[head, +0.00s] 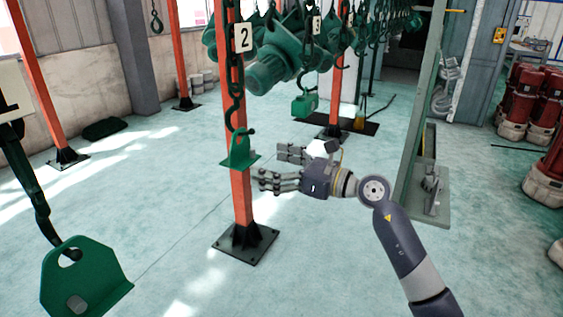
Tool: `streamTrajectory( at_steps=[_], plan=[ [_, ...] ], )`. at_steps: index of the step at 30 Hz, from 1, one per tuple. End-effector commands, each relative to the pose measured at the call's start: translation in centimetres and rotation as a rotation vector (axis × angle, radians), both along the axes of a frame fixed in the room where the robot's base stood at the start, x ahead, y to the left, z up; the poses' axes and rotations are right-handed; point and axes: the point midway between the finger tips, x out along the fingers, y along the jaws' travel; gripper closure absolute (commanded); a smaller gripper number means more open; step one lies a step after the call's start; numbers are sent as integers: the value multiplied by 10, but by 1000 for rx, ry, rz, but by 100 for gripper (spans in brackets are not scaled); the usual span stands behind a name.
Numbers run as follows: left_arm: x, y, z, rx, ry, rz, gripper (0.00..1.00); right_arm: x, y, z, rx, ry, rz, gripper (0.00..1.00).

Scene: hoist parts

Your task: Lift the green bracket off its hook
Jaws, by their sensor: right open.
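A green bracket (240,154) hangs from a dark hook (234,123) on a chain, in front of an orange post in the head view. It has an upright plate with a flat foot. My right gripper (265,168) is just right of this bracket, its fingers pointing left towards it. The gripper is open, with nothing seen between its fingers. Whether a fingertip touches the bracket I cannot tell. A second, nearer green bracket (92,283) hangs from another hook (72,252) at the lower left. My left gripper is not in view.
The orange post (241,195) stands behind the bracket on a dark base plate (246,243). Green hoists (275,65) and chains hang behind, with a small green block (304,105) below them. A green-grey column (420,150) stands to the right. The pale floor between is mostly clear.

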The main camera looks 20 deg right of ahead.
Motion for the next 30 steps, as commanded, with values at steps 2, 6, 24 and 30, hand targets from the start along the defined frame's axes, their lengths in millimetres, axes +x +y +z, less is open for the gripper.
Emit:
streamTrajectory(
  at_steps=[2,6,24,30],
  plan=[
    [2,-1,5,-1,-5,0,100,8,7,3,4,-1,1,10],
    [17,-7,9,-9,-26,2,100,22,17,2,5,0,1,10],
    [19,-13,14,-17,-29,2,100,58,45,0,1,0,0,10],
    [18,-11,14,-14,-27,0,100,59,46,0,2,1,0,10]
  ],
)
